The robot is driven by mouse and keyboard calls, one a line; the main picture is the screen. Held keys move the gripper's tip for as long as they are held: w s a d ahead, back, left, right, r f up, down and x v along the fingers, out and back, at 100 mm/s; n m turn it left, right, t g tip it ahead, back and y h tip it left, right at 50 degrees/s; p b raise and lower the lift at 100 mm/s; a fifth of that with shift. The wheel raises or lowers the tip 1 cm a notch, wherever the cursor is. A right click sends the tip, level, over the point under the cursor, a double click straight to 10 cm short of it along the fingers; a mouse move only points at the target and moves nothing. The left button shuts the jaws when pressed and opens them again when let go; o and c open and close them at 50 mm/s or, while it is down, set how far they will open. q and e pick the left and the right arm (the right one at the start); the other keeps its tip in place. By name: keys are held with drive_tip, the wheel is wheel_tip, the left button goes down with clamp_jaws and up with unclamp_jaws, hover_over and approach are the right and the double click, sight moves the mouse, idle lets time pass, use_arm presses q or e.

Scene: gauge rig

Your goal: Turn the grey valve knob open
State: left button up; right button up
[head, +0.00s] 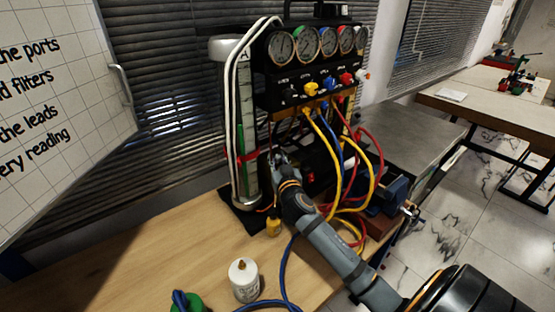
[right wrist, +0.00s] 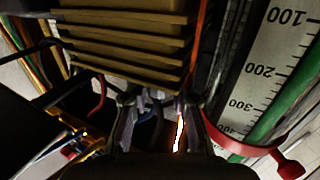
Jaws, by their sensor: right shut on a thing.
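The black gauge rig (head: 308,72) stands at the back of the bench, with a row of coloured knobs under its dials. A pale knob (head: 362,75) sits at the row's right end; I cannot tell whether it is the grey valve knob. My right gripper (head: 279,160) is below the rig, right of the clear scaled column (head: 248,130). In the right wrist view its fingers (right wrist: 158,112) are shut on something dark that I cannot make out. An orange strip (right wrist: 181,130) shows between the fingers. The gripper hides what is behind it. My left gripper is not in view.
Yellow, blue and red hoses (head: 358,150) hang close to the right of my right arm. A red clamp (right wrist: 245,149) crosses the scaled column beside the gripper. A white canister (head: 244,281) stands on the wooden bench (head: 150,265). The bench's left part is clear.

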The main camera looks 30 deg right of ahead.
sight(280, 161)
drive_tip(key=shift+n+t+y, duration=0.5)
drive_tip(key=shift+n+y, duration=1.1)
drive_tip(key=shift+y, duration=0.9)
clamp_jaws()
drive_tip(key=o, duration=1)
unclamp_jaws()
drive_tip(key=s, duration=0.6)
drive_tip(key=shift+s+f, duration=0.1)
drive_tip(key=shift+s, duration=0.25)
drive_tip(key=shift+s+a, duration=0.25)
drive_tip(key=shift+s, duration=0.2)
